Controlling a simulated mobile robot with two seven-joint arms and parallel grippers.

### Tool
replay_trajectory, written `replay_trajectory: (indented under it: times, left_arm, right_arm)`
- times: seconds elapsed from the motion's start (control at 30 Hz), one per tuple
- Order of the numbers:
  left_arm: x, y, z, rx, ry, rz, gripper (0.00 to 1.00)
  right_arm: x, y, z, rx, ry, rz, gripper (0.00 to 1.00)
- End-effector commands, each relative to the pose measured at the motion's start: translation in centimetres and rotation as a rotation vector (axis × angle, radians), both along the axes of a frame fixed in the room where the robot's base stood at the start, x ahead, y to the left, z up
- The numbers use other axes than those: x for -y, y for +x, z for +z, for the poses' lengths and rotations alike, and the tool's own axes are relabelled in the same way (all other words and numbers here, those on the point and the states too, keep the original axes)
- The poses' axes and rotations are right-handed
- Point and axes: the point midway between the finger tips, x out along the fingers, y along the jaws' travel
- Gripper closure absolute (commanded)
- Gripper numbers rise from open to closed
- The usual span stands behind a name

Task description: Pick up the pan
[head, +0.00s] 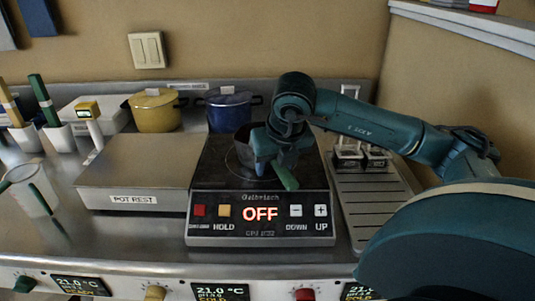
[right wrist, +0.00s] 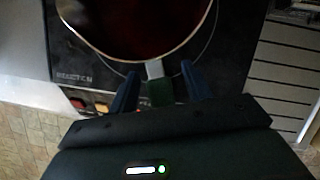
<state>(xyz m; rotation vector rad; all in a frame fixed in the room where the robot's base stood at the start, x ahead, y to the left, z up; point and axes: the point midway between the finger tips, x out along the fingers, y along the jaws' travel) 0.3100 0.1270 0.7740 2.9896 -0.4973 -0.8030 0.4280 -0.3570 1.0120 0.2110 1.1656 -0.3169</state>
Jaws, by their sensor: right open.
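The pan (head: 243,138) is a dark vessel on the black induction hob (head: 215,178), partly hidden behind my right gripper. Its green handle (head: 285,178) points toward the front. In the right wrist view, the pan (right wrist: 138,28) has a pale rim and a dark reddish inside, and its handle (right wrist: 159,92) lies between my two fingers. My right gripper (head: 272,160) is open, with one blue finger on each side of the handle; I cannot tell whether they touch it. My left gripper is out of view.
The hob display reads OFF. A flat box labelled POT REST (head: 135,172) stands left of it, its top bare. A yellow pot (head: 154,112) and a blue pot (head: 229,113) stand behind. A slatted drain area (head: 375,205) lies right. A clear jug (head: 35,192) stands far left.

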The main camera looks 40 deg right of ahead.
Motion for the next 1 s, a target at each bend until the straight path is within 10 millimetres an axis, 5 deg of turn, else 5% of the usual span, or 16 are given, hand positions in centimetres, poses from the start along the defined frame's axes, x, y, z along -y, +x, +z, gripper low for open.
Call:
replay_trajectory:
  times: [0.2, 0.8, 1.0]
  left_arm:
    - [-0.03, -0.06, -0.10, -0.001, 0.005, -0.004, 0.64]
    - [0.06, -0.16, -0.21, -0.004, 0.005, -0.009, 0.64]
    - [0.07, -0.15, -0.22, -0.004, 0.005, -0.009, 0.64]
  right_arm:
    - [0.01, 0.05, -0.10, 0.001, 0.000, 0.000, 0.51]
    - [-0.02, 0.04, -0.06, 0.001, 0.001, 0.000, 0.99]
    - [-0.01, 0.04, -0.06, 0.001, 0.001, 0.000, 1.00]
